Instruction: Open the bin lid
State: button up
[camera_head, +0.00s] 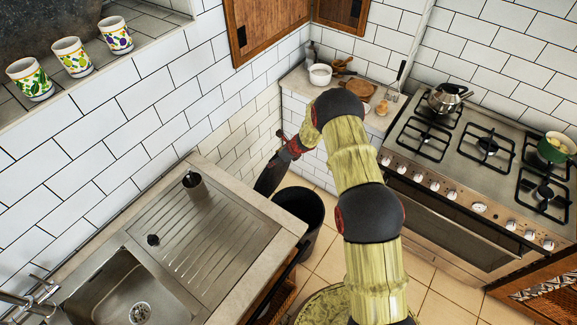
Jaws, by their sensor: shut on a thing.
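The bin (303,222) is a dark round bin on the tiled floor, between the sink counter and the stove. Its top looks open, with a dark inside. A dark flat piece, which looks like the bin lid (270,178), stands steeply tilted above the bin's left rim, close to the tiled wall. My gripper (285,152) is at the upper end of this lid, shut on it. The fingertips are small and dark here, so the exact contact is hard to see. The lower part of the bin is partly hidden by the counter.
The sink counter (232,210) with a dark cup (195,187) is close on the left. The stove (480,150) with a kettle (446,97) and a green pot (553,147) is on the right. A corner counter (296,82) holds kitchenware behind my arm.

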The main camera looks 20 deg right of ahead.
jog(key=shift+w+a+f+p, duration=0.15)
jog(key=shift+w+a+p, duration=0.2)
jog(key=shift+w+a, duration=0.95)
jog(key=o, duration=1.5)
jog(key=shift+d+f, duration=0.1)
jog(key=shift+f, duration=0.05)
jog(key=shift+o, duration=1)
jog(key=shift+w+r, duration=0.15)
jog(key=shift+r, duration=0.05)
jog(key=v, duration=1.2)
